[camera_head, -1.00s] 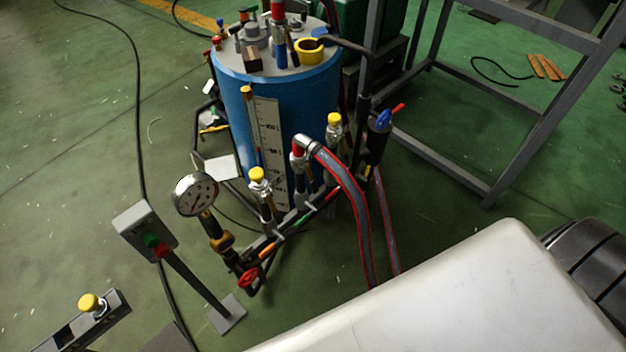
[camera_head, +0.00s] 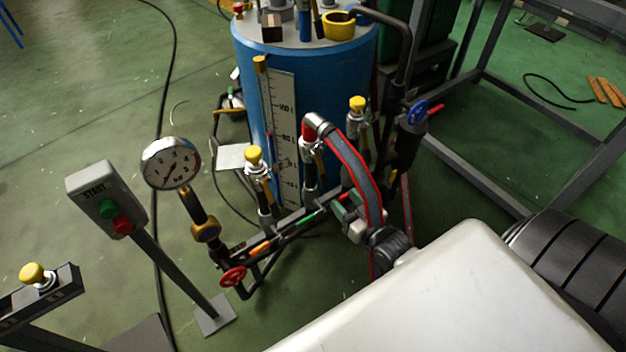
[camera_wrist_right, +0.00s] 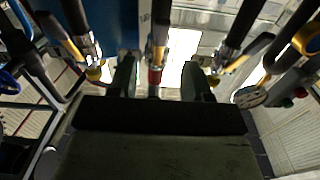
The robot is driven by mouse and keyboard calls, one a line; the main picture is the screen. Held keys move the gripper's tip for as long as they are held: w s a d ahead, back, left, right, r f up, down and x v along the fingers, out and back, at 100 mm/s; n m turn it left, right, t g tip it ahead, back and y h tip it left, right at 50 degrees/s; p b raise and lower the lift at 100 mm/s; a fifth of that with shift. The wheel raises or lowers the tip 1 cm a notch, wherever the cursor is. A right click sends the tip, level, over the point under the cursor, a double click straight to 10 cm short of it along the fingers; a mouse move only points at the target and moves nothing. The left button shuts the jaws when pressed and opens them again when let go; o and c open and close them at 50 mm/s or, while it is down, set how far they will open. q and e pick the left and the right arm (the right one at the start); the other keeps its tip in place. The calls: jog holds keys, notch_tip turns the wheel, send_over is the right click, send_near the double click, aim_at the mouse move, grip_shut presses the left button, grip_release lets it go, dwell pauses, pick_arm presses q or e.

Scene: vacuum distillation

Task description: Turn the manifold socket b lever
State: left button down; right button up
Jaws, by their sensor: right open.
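The manifold (camera_head: 285,234) is a dark pipe with orange and green bands, in front of the blue tank. It carries several upright sockets. The middle socket (camera_head: 308,172), which I take for b, has a red collar and hose, with a slim yellowish lever (camera_head: 319,163) beside it. My right gripper (camera_head: 347,217) is in front and right of it, near the pipe. My left gripper is not in view.
Yellow-capped sockets stand left (camera_head: 254,160) and right (camera_head: 357,106) of the middle one. A pressure gauge (camera_head: 171,163), red handwheel (camera_head: 233,276) and start button post (camera_head: 105,200) are at left. The grey-red hose (camera_head: 360,170) arches close above my gripper. A grey frame (camera_head: 505,90) stands right.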

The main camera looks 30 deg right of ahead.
aim_at(325, 181)
jog(key=w, duration=0.3)
jog(key=w+b, duration=0.1)
jog(key=w, duration=0.2)
jog(key=w+a, duration=0.1)
jog(key=w, duration=0.2)
jog(key=shift+w, duration=0.8)
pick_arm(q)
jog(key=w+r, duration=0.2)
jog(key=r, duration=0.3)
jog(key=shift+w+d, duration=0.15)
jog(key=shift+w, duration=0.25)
pick_arm(e)
grip_shut()
